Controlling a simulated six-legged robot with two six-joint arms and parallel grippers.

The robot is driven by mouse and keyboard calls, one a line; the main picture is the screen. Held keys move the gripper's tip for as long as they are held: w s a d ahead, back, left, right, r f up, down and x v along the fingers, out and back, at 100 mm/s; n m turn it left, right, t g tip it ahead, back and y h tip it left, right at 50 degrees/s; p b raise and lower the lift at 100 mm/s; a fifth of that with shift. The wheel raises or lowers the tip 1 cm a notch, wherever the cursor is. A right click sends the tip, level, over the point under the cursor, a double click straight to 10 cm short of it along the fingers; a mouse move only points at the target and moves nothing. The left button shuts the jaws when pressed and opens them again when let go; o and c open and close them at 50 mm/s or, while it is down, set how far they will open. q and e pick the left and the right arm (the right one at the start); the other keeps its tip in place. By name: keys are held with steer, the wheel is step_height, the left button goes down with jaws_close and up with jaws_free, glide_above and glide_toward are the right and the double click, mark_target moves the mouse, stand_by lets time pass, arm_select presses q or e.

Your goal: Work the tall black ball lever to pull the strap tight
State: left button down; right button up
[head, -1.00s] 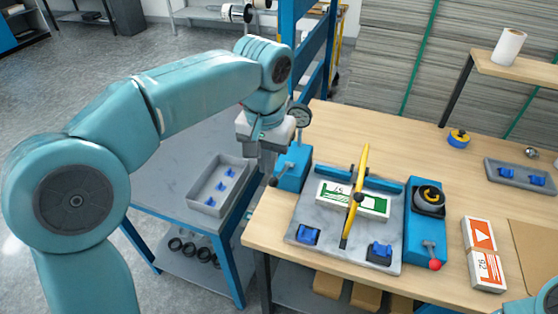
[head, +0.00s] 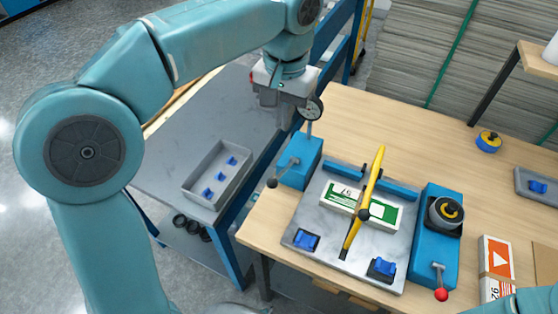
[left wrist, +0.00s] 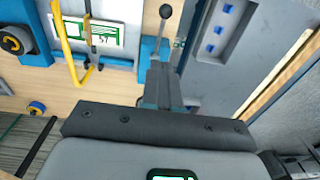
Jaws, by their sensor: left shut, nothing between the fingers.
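The black ball lever (head: 272,183) sticks out left from a blue block (head: 303,160) at the table's left edge. It also shows in the left wrist view, its ball (left wrist: 165,11) at the top on a grey rod. My left gripper (head: 285,122) is shut and empty, above and behind the block, apart from the ball. Its fingers (left wrist: 160,92) point toward the lever in the left wrist view. A yellow strap (head: 375,170) crosses over a white and green box (head: 385,212) on a grey plate (head: 320,262). My right gripper is out of view.
A blue unit (head: 437,260) with a red ball lever (head: 441,294) stands right of the plate. A grey tray (head: 190,190) with blue pieces lies on the lower left bench. Bare wood lies behind the plate.

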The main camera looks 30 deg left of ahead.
arm_select(q)
steer(key=b, duration=0.1)
glide_above(276, 178)
steer(key=f, duration=1.2)
steer(key=shift+d+f, duration=0.15)
steer(key=shift+d, duration=0.1)
steer(key=shift+s+f, duration=0.25)
steer(key=shift+s, duration=0.05)
steer(key=shift+f, duration=0.3)
steer(key=shift+s, duration=0.1)
